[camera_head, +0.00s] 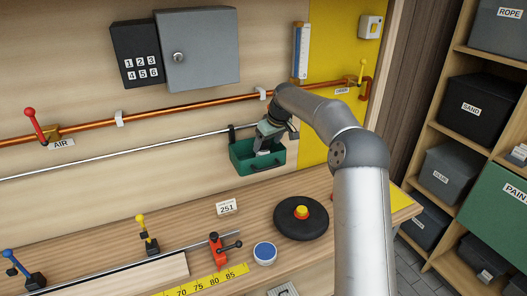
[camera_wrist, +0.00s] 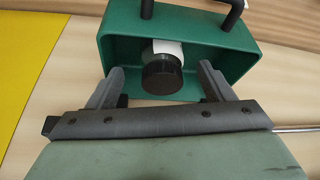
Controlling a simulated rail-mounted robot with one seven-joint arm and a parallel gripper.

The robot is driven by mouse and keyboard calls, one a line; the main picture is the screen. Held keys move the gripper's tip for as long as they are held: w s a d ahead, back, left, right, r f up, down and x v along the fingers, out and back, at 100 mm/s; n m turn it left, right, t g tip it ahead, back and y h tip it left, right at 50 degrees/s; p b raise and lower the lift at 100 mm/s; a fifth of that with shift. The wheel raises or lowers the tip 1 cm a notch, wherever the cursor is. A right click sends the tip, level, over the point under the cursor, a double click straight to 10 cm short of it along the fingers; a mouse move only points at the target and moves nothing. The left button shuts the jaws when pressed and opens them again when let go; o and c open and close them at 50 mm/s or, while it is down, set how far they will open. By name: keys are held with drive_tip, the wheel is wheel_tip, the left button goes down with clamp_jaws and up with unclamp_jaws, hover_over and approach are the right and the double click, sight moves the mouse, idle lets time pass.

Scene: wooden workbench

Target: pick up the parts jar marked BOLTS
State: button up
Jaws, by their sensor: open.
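A jar with a black ribbed lid (camera_wrist: 162,76) and a white body stands out inside a green open box (camera_wrist: 105,42) in the wrist view. No lettering on the jar can be read. My gripper (camera_wrist: 161,82) is open, with one finger on each side of the lid and gaps between them. In the head view my gripper (camera_head: 264,146) reaches into the green box (camera_head: 242,160) at the back wall. There the arm and fingers hide most of the inside, and I cannot make out the jar.
A metal rod (camera_head: 130,151) runs along the wall to the box. An orange copper pipe (camera_head: 200,108) lies above it. A black disc with a yellow-red knob (camera_head: 301,218), a red clamp (camera_head: 218,250) and a blue-topped round tin (camera_head: 265,253) are on the bench.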

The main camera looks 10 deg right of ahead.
sight(264, 150)
drive_tip(key=p+x, duration=0.2)
drive_tip(key=x, duration=0.3)
drive_tip(key=shift+w+a, duration=0.1)
drive_tip(key=shift+a, duration=0.05)
drive_tip(key=shift+r, duration=0.1)
drive_tip(key=c, duration=1.4)
